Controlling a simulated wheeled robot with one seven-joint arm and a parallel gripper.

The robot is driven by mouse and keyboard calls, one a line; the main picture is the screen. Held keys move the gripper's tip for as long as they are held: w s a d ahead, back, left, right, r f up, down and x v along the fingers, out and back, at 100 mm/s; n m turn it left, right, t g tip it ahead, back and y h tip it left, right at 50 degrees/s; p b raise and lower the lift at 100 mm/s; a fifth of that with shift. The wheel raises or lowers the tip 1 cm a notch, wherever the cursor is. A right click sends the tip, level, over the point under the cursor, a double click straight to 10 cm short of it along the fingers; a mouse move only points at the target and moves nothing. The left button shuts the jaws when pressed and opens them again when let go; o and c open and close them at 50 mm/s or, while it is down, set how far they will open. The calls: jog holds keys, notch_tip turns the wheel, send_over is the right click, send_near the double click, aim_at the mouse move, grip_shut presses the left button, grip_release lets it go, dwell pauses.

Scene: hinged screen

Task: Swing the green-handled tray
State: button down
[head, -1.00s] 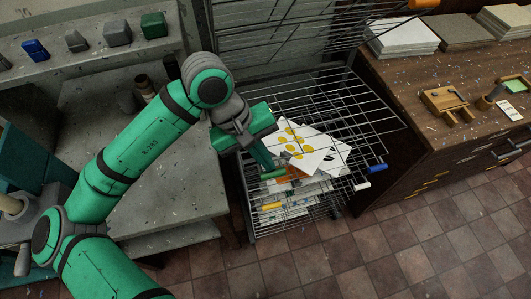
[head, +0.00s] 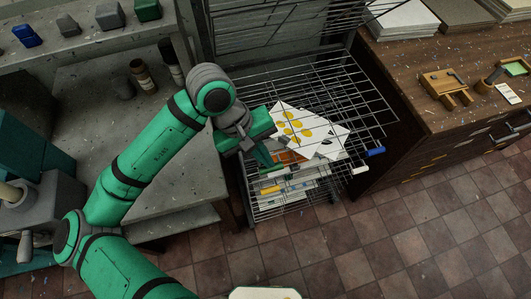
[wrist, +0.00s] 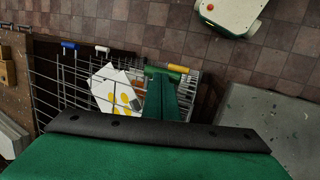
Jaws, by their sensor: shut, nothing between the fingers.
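The green handle (wrist: 179,69) of a wire tray shows at the front of the rack in the wrist view, right beside my fingertips. In the head view my fingers hide most or all of it. The wire trays (head: 335,95) are stacked and hinged on an upright rack, with white sheets with yellow spots (head: 297,122) lying among them. My gripper (head: 266,162) is shut and empty, pointing down at the front left of the stack. It also shows in the wrist view (wrist: 163,72). Whether it touches the handle I cannot tell.
Other tray handles are yellow (head: 270,189), white (head: 360,170) and blue (head: 376,152). A wooden cabinet (head: 420,150) stands right of the rack, and a grey bench (head: 90,130) stands left under my arm. The tiled floor (head: 390,240) in front is clear.

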jog(key=shift+f, duration=0.1)
jog(key=shift+f, duration=1)
jog(key=v, duration=0.8)
